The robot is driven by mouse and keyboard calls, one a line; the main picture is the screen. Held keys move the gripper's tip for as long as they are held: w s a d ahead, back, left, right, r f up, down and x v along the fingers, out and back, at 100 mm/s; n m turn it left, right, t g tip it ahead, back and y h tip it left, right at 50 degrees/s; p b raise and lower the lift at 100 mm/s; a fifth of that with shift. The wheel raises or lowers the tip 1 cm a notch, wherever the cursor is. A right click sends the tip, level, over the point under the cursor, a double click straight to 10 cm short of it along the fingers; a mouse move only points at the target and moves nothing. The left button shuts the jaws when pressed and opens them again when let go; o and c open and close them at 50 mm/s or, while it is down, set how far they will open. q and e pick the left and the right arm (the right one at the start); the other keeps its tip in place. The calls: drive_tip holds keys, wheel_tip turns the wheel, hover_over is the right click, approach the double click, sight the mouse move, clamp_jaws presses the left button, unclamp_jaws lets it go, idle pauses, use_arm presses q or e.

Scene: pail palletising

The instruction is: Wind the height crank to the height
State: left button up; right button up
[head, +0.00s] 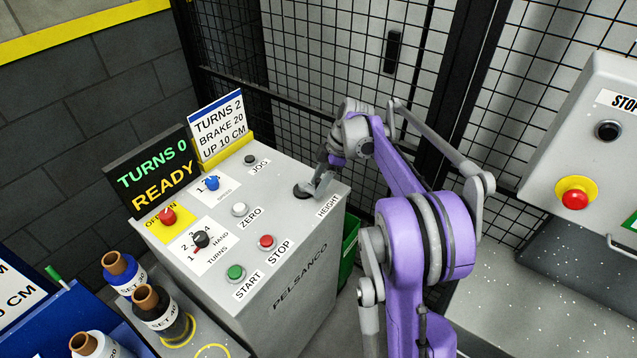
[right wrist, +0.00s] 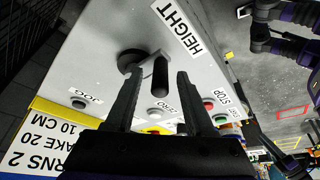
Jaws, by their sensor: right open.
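The height crank (head: 301,191) is on the grey console's top near its right corner, by the HEIGHT label (head: 328,205). In the right wrist view the crank's black upright grip (right wrist: 160,77) stands between the two fingers of my right gripper (right wrist: 159,74). The fingers are open, with a visible gap on each side of the grip. In the head view my right gripper (head: 322,182) reaches down at the crank and partly hides it. The display (head: 152,172) reads TURNS 0, READY. A card (head: 217,124) reads TURNS 2, BRAKE 20, UP 10 CM. My left gripper is not in view.
The console top also carries a red button on yellow (head: 168,217), a black HAND TURNS knob (head: 201,239), a blue SPEED knob (head: 211,183), and JOG, ZERO, START and STOP buttons. Bottles (head: 160,309) stand at lower left. A mesh fence (head: 300,45) rises behind.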

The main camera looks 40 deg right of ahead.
drive_tip(key=shift+c, duration=0.3)
clamp_jaws()
drive_tip(key=shift+a+m, duration=0.2)
drive_tip(key=shift+m, duration=0.2)
